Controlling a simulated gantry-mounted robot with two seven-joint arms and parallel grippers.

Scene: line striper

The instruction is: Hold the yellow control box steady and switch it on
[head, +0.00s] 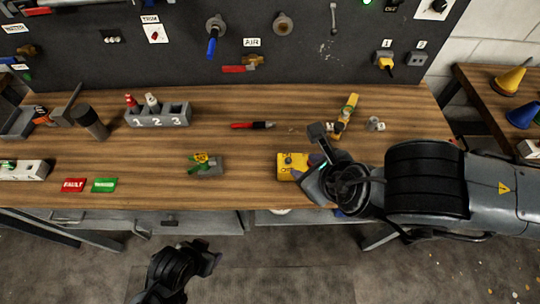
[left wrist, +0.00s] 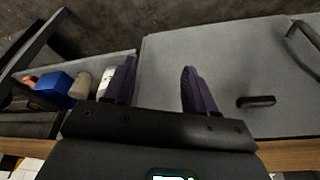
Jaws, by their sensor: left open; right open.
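The yellow control box (head: 290,161) lies near the front edge of the wooden bench, right of centre in the head view. My right gripper (head: 306,172) is open at the right side of the box and covers part of it. I cannot tell whether its fingers touch the box. The box's switch is not clear to me. My left gripper (head: 207,260) hangs in front of the bench, below its front edge and away from the box. In the left wrist view its two purple fingers (left wrist: 158,82) stand apart with nothing between them.
A small grey block with a yellow-green top (head: 205,164) sits left of the box. FAULT (head: 73,185) and green (head: 104,185) cards lie further left. A yellow tool (head: 347,112) and a red pen (head: 252,126) lie behind. Grey drawers (left wrist: 225,65) are below the bench.

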